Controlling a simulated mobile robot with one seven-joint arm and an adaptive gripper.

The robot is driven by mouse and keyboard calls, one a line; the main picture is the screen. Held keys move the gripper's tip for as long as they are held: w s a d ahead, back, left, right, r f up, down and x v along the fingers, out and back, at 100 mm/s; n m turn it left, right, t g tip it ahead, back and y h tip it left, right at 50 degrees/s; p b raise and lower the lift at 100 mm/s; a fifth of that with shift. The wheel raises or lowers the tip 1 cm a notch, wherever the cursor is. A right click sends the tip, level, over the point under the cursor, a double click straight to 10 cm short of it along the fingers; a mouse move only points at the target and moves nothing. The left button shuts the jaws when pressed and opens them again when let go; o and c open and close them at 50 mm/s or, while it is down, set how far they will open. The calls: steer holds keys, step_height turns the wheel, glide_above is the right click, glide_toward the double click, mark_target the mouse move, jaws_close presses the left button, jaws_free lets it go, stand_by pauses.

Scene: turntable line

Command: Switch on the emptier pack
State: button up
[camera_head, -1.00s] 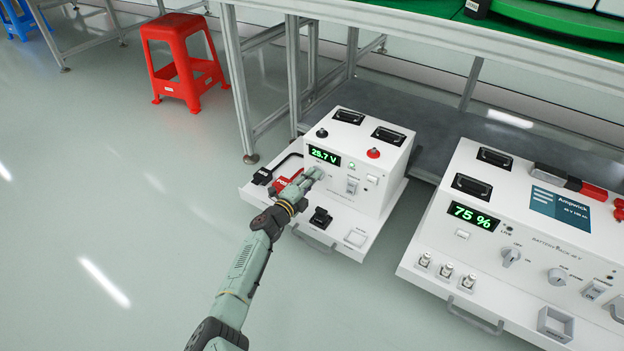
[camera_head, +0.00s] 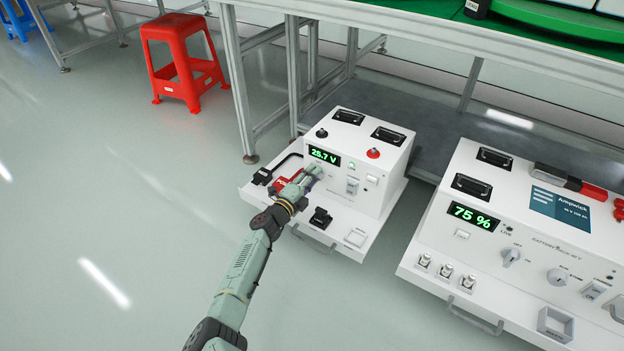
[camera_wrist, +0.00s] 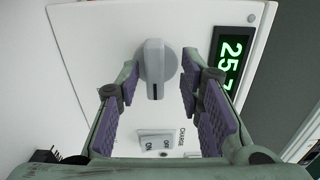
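The smaller white pack (camera_head: 365,205) stands at left, its lit green display (camera_head: 324,156) reading 25.7 V. The larger white pack (camera_head: 540,220) stands at right, its display (camera_head: 473,216) reading 75 %. My gripper (camera_head: 313,172) is at the smaller pack's front face, below the display. In the wrist view, my gripper (camera_wrist: 161,75) is open, its purple-padded fingers on either side of a grey rotary knob (camera_wrist: 158,62). The knob's dark mark points down in that picture. Gaps or contact at the fingertips are hard to tell. A rocker switch (camera_wrist: 157,141) marked ON, OFF and CHARGE lies beside the knob.
The larger pack has its own knob (camera_head: 510,256) and a rocker switch (camera_head: 594,290). A metal table stands above the packs. A red stool (camera_head: 184,62) is far left.

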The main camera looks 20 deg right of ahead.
steer(key=o, duration=0.8)
step_height(320, 180, up, 10)
steer(key=shift+w+a+r, duration=0.1)
steer(key=shift+a, duration=0.05)
steer(key=shift+r, duration=0.15)
steer(key=c, duration=0.7)
steer(key=shift+f, duration=0.35)
steer(key=shift+c, duration=0.5)
steer(key=shift+f, duration=0.1)
